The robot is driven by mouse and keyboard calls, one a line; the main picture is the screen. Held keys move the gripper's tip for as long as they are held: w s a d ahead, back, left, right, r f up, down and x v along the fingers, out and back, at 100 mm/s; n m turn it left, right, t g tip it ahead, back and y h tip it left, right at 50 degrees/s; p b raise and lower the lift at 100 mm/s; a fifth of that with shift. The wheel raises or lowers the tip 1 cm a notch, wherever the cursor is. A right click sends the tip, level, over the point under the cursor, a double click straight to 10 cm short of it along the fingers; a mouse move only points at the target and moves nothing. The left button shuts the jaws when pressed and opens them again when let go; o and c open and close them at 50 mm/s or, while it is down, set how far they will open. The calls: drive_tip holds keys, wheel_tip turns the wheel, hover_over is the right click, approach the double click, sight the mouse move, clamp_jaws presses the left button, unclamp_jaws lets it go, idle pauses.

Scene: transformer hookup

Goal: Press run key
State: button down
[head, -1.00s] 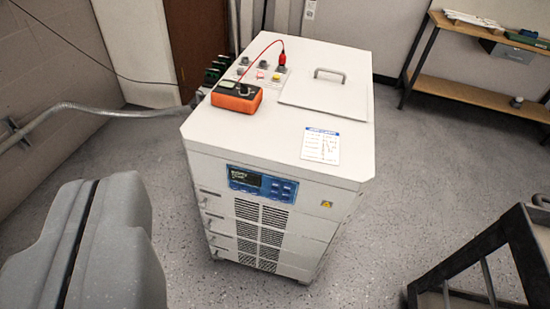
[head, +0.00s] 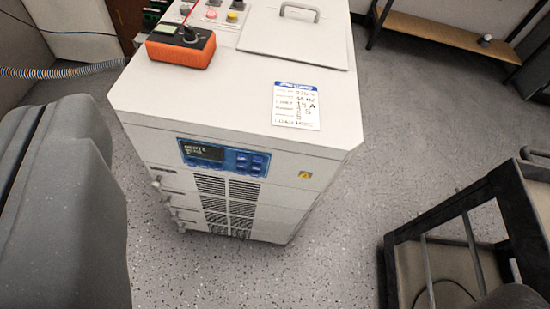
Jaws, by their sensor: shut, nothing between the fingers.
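The white cabinet (head: 225,105) stands in the middle of the view, seen from above and in front. Its front carries a blue control panel (head: 222,158) with a dark display (head: 203,152) on the left. Several small dark keys (head: 251,162) sit to the right of the display. The key labels are too small to read, so I cannot tell which one is the run key. The display text is also too small to make out. My gripper is not in view, and nothing touches the panel.
An orange meter (head: 181,46) and a printed card (head: 296,106) lie on the cabinet top, near a lid with a handle (head: 298,10). A dark cart (head: 470,215) stands at right. A wooden bench (head: 440,32) is behind. Speckled floor (head: 330,220) lies clear between cabinet and cart.

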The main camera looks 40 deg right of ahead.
sight(257, 160)
drive_tip(key=w+d+f+g+p, duration=0.1)
drive_tip(key=w+d+f, duration=0.2)
drive_tip(key=f, duration=0.4)
drive_tip(key=w+d+f+p, duration=0.1)
drive_tip(key=w+d+f, duration=0.25)
drive_tip(key=f, duration=0.45)
drive_tip(key=w+d+f+g+p, duration=0.1)
drive_tip(key=w+d+f, duration=0.25)
drive_tip(key=f, duration=0.35)
wheel_tip(257, 160, down, 18)
drive_tip(key=s+d+m+y+p, duration=0.1)
drive_tip(key=p, duration=0.1)
drive_tip(key=shift+s+d+f+y+p, duration=0.25)
drive_tip(key=shift+s+d+y+p, duration=0.05)
drive_tip(key=shift+d+y+p, duration=0.1)
drive_tip(key=w+d+p, duration=0.4)
drive_tip(key=w+p, duration=0.3)
drive_tip(key=p, duration=0.2)
drive_tip(key=shift+w+d+p, duration=0.15)
drive_tip(key=shift+d+p, duration=0.15)
drive_tip(key=shift+d, duration=0.05)
